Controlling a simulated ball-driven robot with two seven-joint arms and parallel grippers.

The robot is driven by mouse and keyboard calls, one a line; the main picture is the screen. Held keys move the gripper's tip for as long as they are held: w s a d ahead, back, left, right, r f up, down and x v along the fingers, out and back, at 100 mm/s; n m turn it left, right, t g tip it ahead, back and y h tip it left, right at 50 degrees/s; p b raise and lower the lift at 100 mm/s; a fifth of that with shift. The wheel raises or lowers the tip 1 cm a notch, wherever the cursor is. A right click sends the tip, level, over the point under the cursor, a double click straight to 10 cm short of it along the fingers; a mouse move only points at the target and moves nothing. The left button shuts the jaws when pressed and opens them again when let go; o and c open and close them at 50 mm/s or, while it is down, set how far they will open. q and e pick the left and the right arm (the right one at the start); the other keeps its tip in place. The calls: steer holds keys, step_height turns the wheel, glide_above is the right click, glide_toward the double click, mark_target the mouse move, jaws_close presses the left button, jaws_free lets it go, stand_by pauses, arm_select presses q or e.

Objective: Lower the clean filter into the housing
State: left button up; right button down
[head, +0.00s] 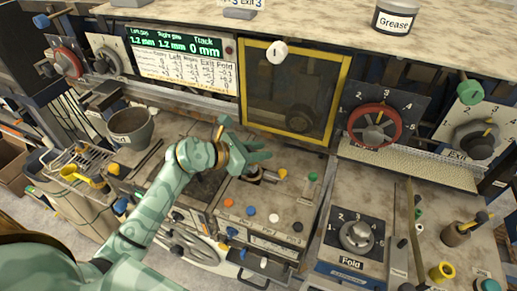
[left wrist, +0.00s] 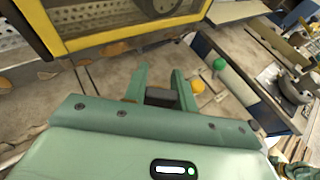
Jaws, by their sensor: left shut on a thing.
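My left gripper (head: 257,160) reaches in from the left over the middle bench, just below the yellow-framed window. In the left wrist view its two green fingers (left wrist: 160,84) are shut on a dark grey block-like piece (left wrist: 160,97), which seems to be the filter. Its lower part is hidden. In the head view, a small dark round-rimmed part (head: 270,175) shows just below the fingers; it may be the housing, but the fingers cover most of it. I cannot tell whether the held piece touches it.
A yellow knob (head: 282,174) stands close right of the fingers, a green one (head: 312,177) further right. The yellow-framed window (head: 293,90) rises behind. Several coloured knobs stand in front. A grey bucket (head: 131,127) stands left, the Fold dial (head: 357,236) right.

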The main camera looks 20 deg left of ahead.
mark_target(258, 169)
arm_select(q)
steer(key=shift+f, duration=0.2)
steer(key=shift+f+b, duration=0.9)
steer(key=shift+f, duration=0.15)
steer(key=shift+f, duration=0.1)
steer(key=shift+f+b, duration=0.85)
steer(key=shift+f, duration=0.25)
steer(key=shift+s+f, duration=0.1)
steer(key=shift+f, duration=0.2)
